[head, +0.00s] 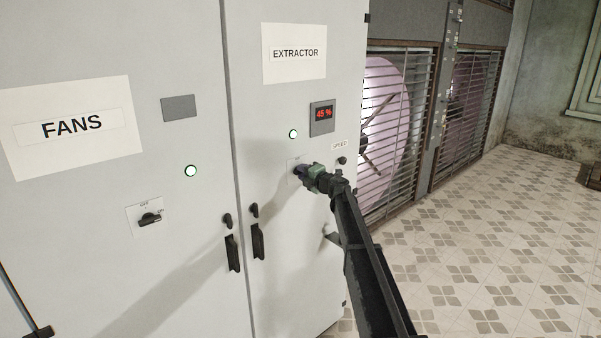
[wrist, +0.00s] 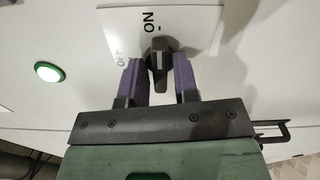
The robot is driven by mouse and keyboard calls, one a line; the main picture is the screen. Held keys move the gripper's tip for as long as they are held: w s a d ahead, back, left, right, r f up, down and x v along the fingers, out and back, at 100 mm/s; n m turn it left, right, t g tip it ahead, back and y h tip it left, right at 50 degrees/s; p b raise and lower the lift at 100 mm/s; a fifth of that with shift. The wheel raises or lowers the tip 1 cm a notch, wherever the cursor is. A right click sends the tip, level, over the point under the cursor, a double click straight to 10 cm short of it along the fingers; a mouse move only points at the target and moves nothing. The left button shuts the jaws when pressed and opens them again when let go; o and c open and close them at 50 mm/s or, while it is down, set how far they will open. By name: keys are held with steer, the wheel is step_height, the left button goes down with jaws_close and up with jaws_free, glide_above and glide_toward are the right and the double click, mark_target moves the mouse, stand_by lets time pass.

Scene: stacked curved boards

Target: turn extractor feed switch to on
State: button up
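The extractor feed switch is a dark rotary knob (wrist: 158,62) on a white plate. In the wrist view its bar lies roughly upright and lines up with the ON mark above; the OFF mark is at the left. My gripper (wrist: 158,68) has its two purple-padded fingers on either side of the knob, with narrow gaps showing, so it looks open around it. In the head view my gripper (head: 301,171) is at the extractor panel and covers the knob; only part of the switch plate (head: 292,166) shows. A green lamp (head: 293,134) above it is lit; it also shows in the wrist view (wrist: 49,72).
The EXTRACTOR cabinet door has a red display (head: 322,114) reading 45 % and a small SPEED knob (head: 342,160) just right of my gripper. The FANS door has its own switch (head: 150,218) and lit lamp (head: 190,171). Door handles (head: 257,240) stick out below. Tiled floor lies open at right.

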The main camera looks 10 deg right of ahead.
steer(key=shift+o, duration=0.8)
steer(key=v, duration=0.7)
